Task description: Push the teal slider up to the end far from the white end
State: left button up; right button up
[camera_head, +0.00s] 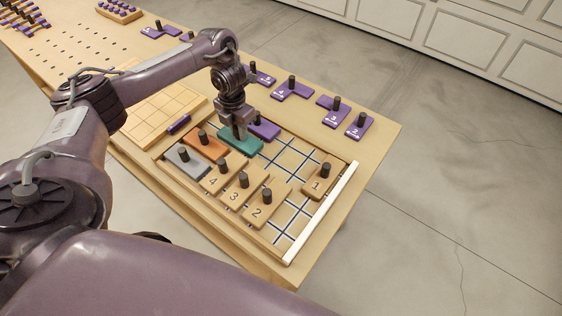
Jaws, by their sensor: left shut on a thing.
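The teal slider (247,146) lies flat in the wooden tray (272,242), in the part away from the white end (322,214). My left gripper (239,132) reaches down from above and is shut on the teal slider's peg, which the fingers hide. The orange slider (213,152) is just left of the teal one, and a purple piece (267,133) is just behind it to the right. My right gripper is not in view.
Grey slider (181,165) and wooden sliders 4 (208,186), 3 (234,198), 2 (257,214) and 1 (315,190) stand in the tray. Bare gridded floor (283,160) lies right of teal. Purple pieces (296,93) line the bench's back.

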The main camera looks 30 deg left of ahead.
pick_arm(q)
jog(key=shift+a, duration=0.25)
jog(key=shift+w+a+b, duration=0.15)
jog(key=shift+a+b, duration=0.1)
jog(key=shift+a, duration=0.8)
jog(key=shift+w+a+b, duration=0.2)
jog(key=shift+a, duration=0.8)
jog(key=shift+w+a+b, duration=0.15)
jog(key=shift+a+b, duration=0.1)
jog(key=shift+a, duration=0.8)
jog(key=o, duration=0.8)
jog(key=shift+c, duration=0.2)
jog(key=shift+r, duration=0.15)
notch_tip(320, 180, up, 7)
jog(key=p, duration=0.7)
jog(key=shift+r, duration=0.15)
